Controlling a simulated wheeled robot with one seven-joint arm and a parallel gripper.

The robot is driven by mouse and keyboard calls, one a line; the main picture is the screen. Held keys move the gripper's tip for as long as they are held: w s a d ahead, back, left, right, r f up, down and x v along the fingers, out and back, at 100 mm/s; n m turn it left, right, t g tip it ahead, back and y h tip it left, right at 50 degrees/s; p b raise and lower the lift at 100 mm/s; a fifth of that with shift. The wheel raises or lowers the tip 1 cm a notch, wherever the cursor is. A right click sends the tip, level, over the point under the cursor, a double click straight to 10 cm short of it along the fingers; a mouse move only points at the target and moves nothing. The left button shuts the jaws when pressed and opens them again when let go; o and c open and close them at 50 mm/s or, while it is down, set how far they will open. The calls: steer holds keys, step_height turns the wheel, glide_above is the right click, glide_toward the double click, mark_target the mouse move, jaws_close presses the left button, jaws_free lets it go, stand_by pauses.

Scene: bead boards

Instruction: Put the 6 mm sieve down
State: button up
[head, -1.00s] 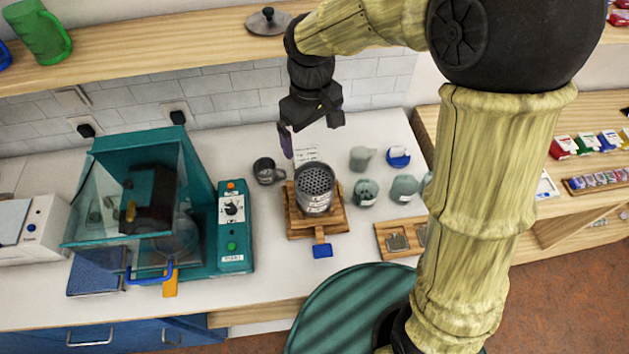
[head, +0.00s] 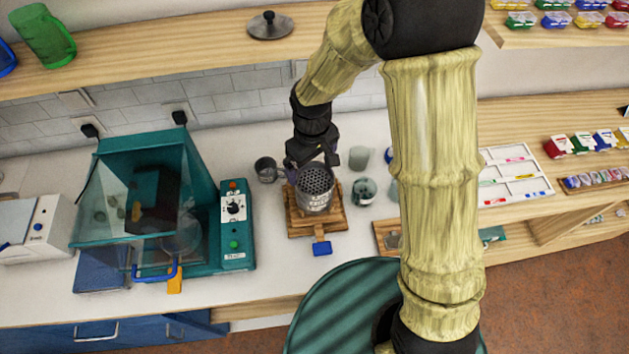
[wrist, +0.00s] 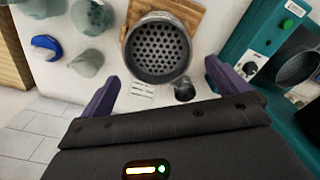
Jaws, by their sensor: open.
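The sieve (head: 315,192), a grey metal cup with a perforated top and a label too small to read, stands upright on a wooden block (head: 333,220) on the white counter. In the wrist view the sieve (wrist: 157,48) shows its round holes, beyond my fingertips. My gripper (head: 312,164) is just behind and above the sieve in the head view, its fingers partly hidden. In the wrist view my gripper (wrist: 160,72) has its two purple fingers spread wide with nothing held between them. I cannot tell whether a finger touches the sieve.
A dark mug (head: 265,169) stands left of the sieve. Grey-green containers (head: 364,191) stand close on its right. A teal machine (head: 234,225) with a clear hood is farther left. A blue tab (head: 322,249) sticks out in front of the block.

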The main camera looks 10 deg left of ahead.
mark_target(314, 182)
steer(key=shift+d+f+p, duration=0.15)
steer(key=shift+f+p, duration=1.05)
steer(key=shift+f, duration=1.4)
steer(key=c, duration=0.8)
steer(key=shift+r, duration=0.1)
step_height(314, 182, up, 10)
steer(key=b, duration=0.2)
steer(key=shift+b, duration=0.35)
